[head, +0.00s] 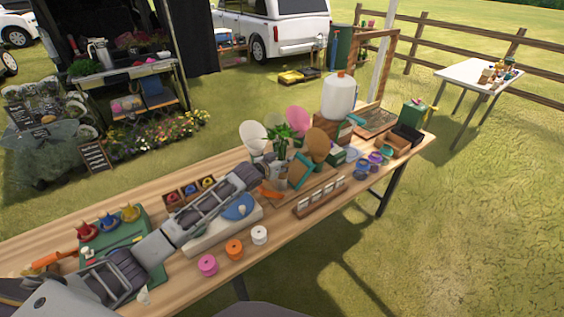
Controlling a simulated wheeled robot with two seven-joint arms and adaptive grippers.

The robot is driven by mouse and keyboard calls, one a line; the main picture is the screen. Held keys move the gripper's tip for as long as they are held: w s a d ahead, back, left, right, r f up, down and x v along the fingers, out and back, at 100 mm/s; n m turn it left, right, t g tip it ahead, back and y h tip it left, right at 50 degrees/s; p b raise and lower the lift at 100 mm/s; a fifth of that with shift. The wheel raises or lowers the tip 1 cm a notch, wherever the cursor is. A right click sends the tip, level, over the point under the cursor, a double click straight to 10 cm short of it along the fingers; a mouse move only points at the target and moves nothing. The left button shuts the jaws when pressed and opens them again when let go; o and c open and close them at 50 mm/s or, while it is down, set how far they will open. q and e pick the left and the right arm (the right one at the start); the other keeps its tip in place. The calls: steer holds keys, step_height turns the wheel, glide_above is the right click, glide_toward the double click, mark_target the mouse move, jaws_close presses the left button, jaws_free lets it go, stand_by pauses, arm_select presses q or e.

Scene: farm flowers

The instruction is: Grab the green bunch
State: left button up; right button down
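The green bunch (280,133) is a leafy clump near the middle of the wooden table, among upright pink, white and brown paddle-shaped pieces. My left arm reaches across the table from the lower left. My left gripper (277,170) is at the arm's far end, just below and in front of the leaves. Its fingers are small and blend with the things around them, so I cannot tell whether they are open or shut, or whether they touch the bunch. The lower part of the bunch is hidden. My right gripper is not in view.
A teal-framed panel (301,171) stands close right of the gripper. A white jug (338,97) stands behind. Pink (208,265), orange (234,249) and white (259,235) rolls line the front edge. A wooden rack (320,198) lies to the right.

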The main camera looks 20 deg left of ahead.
mark_target(282, 140)
arm_select(q)
jaws_close()
steer(key=shift+r, duration=0.15)
steer(key=shift+r+b, duration=0.3)
steer(key=shift+r, duration=4.6)
